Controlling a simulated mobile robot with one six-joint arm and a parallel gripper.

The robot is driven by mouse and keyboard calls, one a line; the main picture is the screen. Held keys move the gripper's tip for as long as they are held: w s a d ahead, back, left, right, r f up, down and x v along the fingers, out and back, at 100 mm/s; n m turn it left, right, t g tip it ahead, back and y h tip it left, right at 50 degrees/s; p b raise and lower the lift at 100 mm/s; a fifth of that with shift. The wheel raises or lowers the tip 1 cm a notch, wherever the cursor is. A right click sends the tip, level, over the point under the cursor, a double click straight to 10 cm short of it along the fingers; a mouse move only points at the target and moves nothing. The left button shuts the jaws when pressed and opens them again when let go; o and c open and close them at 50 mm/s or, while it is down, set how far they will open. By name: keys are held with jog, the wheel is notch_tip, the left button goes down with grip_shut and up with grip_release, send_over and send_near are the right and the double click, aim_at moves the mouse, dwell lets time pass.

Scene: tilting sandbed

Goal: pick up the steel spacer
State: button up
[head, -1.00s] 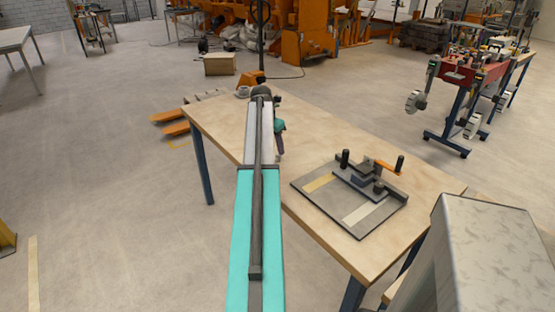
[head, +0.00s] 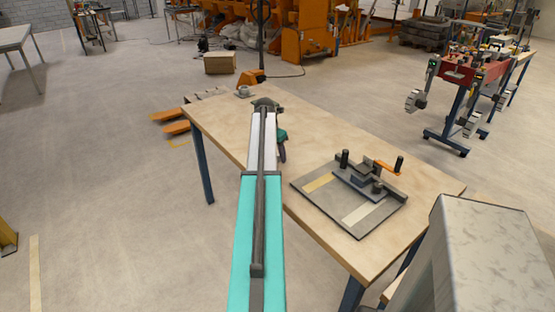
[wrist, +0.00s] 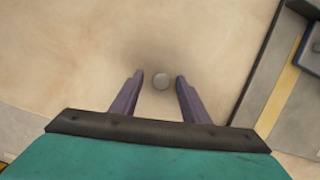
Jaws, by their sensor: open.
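I cannot tell how far the fingertips are above the table. In the head view my gripper (head: 282,153) is low over the table, left of the fixture; the spacer cannot be made out there.
A grey fixture plate (head: 365,217) with black knobs and an orange lever stands right of my gripper; its edge shows at the right of the wrist view. A small grey round object (head: 244,91) is at the table's far end. The table between is clear.

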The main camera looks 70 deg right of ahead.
grip_shut()
jog(key=shift+r, duration=0.2)
jog(key=shift+r+b, duration=0.45)
jog(key=shift+r, duration=1.05)
jog(key=s+a, duration=0.2)
jog(key=a, duration=0.2)
jog(key=s+a+r+b, duration=0.1)
jog(key=s+a, duration=0.2)
jog(key=a, duration=0.2)
jog(key=s+a+b, duration=0.1)
jog(key=s+a, duration=0.1)
jog(key=a, duration=0.3)
jog(key=shift+s+r, duration=0.15)
jog(key=shift+r, duration=0.2)
jog(key=shift+a, duration=0.1)
